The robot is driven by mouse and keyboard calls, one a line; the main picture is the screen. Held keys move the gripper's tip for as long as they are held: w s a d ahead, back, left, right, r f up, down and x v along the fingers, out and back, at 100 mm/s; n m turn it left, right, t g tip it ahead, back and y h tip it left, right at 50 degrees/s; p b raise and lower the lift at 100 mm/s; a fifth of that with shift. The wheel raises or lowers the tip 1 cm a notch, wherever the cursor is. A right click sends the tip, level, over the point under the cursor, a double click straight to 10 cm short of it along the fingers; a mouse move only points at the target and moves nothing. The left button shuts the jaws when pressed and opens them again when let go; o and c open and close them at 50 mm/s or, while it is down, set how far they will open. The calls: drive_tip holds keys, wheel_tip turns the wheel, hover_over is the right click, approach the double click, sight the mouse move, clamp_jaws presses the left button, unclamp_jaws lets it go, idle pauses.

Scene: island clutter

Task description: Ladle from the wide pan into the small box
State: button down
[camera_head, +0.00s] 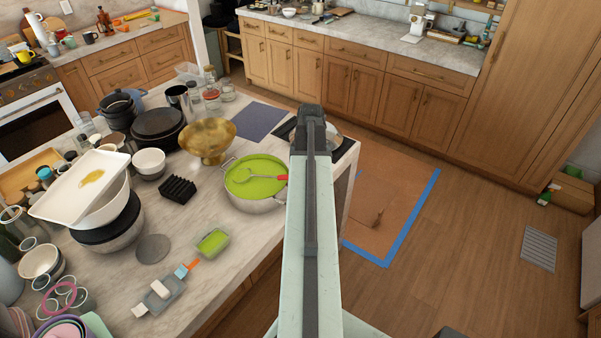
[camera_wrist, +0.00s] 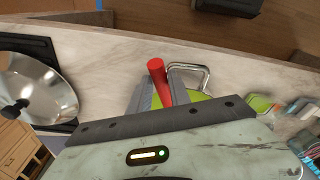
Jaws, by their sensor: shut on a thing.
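The wide pan (camera_head: 255,204) stands on the counter beside my arm, filled with something bright green. The ladle (camera_head: 240,176) lies with its pale bowl in the green, and its red handle end points right toward my arm. In the wrist view my gripper (camera_wrist: 162,88) is shut on the ladle's red handle (camera_wrist: 157,72). A strip of the green and the pan's metal loop handle (camera_wrist: 190,68) show beyond the fingers. The small box (camera_head: 213,241), clear and holding green, sits in front and left of the pan. My arm hides the gripper in the head view.
A brass bowl (camera_head: 208,139) stands behind the pan, and a black ribbed block (camera_head: 177,189) is to its left. Stacked bowls with a white tray (camera_head: 66,200) crowd the left. Small blocks (camera_head: 160,290) lie near the box. A steel pan lid (camera_wrist: 38,85) shows in the wrist view.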

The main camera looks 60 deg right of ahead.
drive_tip(key=shift+r, duration=0.1)
drive_tip(key=shift+r+p, duration=0.65)
drive_tip(key=shift+p, duration=0.05)
idle(0.8)
drive_tip(key=shift+s+r+p, duration=0.1)
drive_tip(key=shift+r+p, duration=0.2)
drive_tip(key=r+p, duration=0.1)
drive_tip(key=s+r+p, duration=0.1)
drive_tip(key=r+p, duration=0.1)
drive_tip(key=s+r+p, duration=0.1)
drive_tip(key=shift+s+d+r, duration=0.1)
drive_tip(key=shift+d+r, duration=0.1)
drive_tip(key=shift+d, duration=0.2)
drive_tip(key=shift+f, duration=0.15)
